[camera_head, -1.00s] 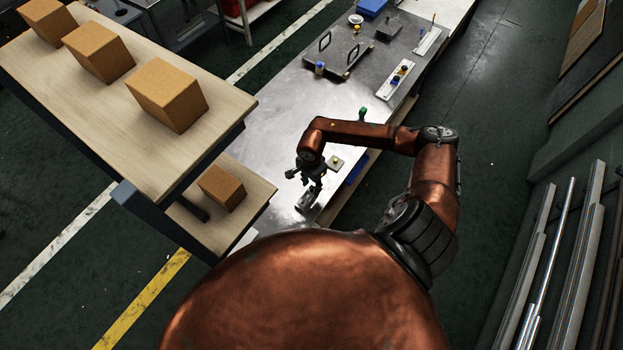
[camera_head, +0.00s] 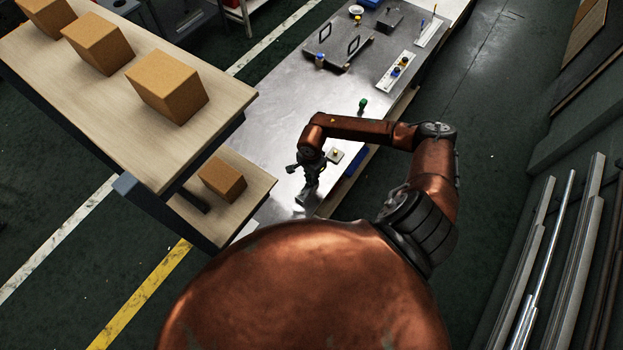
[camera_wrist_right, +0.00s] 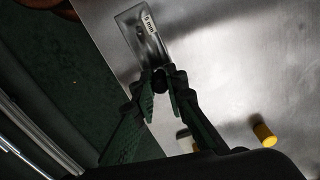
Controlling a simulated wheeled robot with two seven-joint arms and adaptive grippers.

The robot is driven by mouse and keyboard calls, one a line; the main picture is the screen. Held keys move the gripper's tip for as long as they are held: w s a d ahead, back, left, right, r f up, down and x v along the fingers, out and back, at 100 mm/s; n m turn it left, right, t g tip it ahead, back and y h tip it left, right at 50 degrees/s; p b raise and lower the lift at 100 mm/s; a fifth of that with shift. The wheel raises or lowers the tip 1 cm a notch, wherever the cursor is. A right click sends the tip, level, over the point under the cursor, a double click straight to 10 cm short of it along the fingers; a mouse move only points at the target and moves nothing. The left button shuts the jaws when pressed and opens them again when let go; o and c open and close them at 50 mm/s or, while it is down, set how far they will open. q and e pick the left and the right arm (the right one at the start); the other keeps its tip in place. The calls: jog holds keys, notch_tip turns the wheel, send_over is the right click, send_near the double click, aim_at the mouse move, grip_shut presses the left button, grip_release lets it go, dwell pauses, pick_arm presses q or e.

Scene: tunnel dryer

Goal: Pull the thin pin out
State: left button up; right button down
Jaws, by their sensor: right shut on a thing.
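My right gripper (camera_head: 309,187) points down at the near end of the metal table, at a small shiny metal block (camera_head: 304,199). In the right wrist view this block (camera_wrist_right: 142,35) carries a white size label ending in "mm". The fingers of the right gripper (camera_wrist_right: 161,82) come together there on a small dark round head, taken to be the thin pin (camera_wrist_right: 160,76), beside the block's near end. The pin's shaft is hidden, so I cannot tell how deep it sits. My left gripper is not in view.
A yellow-headed peg (camera_wrist_right: 263,132) stands near the gripper. A green-knobbed peg (camera_head: 363,103) stands farther along the metal table (camera_head: 285,110). A plate with handles (camera_head: 338,46) and a strip with coloured knobs (camera_head: 396,72) lie beyond. A wooden shelf (camera_head: 215,100) with cardboard boxes flanks the left.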

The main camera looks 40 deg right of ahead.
jog(key=c, duration=2.5)
grip_release()
grip_shut()
jog(key=shift+r, duration=0.75)
jog(key=shift+r+p, duration=0.7)
jog(key=shift+r, duration=0.25)
jog(key=shift+r+p, duration=0.8)
jog(key=shift+r, duration=1.25)
